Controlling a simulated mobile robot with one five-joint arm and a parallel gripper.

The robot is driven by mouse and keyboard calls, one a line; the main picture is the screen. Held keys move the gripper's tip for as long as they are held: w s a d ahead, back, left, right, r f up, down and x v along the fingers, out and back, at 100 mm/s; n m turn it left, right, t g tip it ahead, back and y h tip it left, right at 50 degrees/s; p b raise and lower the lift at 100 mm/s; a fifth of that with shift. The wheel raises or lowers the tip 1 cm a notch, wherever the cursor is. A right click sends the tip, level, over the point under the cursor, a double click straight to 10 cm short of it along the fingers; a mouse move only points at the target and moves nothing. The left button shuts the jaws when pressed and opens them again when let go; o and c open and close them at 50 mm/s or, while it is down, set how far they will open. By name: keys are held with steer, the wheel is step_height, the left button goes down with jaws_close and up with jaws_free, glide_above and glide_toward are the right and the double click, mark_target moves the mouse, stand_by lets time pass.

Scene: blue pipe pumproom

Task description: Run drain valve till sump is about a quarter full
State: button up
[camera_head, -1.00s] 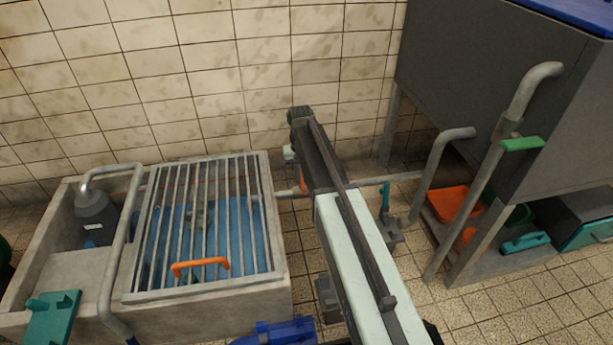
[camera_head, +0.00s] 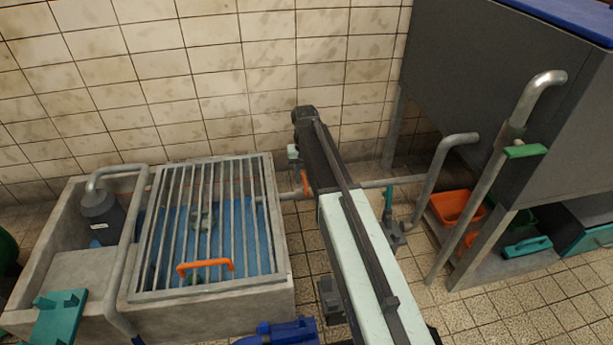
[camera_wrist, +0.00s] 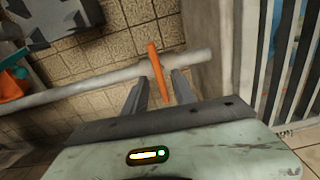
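The concrete sump (camera_head: 215,318) stands at left in the head view under a barred metal grate with an orange handle (camera_head: 205,266). Blue shows through the bars; I cannot tell how deep the water is. An orange valve lever (camera_head: 305,181) sits on a grey pipe between the sump and the dark tank. In the wrist view the lever (camera_wrist: 157,72) stands across the pipe (camera_wrist: 110,80). My gripper (camera_wrist: 158,90) is open, its two fingers on either side of the lever's lower end, with gaps visible. My arm hides the fingertips in the head view.
A teal-handled valve (camera_head: 389,203) is on the same pipe run, right of my arm. Grey upright pipes, one with a green lever (camera_head: 525,151), stand before the dark tank (camera_head: 480,100). An orange bin (camera_head: 455,207) sits beneath it. A blue object (camera_head: 283,332) is at the front.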

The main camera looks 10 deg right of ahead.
mark_target(304, 181)
step_height(304, 181, up, 7)
steer(key=p, duration=0.5)
steer(key=shift+f+p, duration=0.15)
steer(key=shift+p, duration=0.15)
steer(key=shift+f, duration=0.1)
steer(key=s+d+r+p, duration=0.1)
steer(key=s+r+p, duration=0.3)
steer(key=s, duration=0.7)
steer(key=s+d+r+p, duration=0.1)
steer(key=s+r+p, duration=0.3)
steer(key=s, duration=0.7)
step_height(304, 181, up, 38)
steer(key=p, duration=3.8)
steer(key=shift+w+a, duration=0.15)
steer(key=shift+w, duration=0.05)
steer(key=shift+r, duration=0.1)
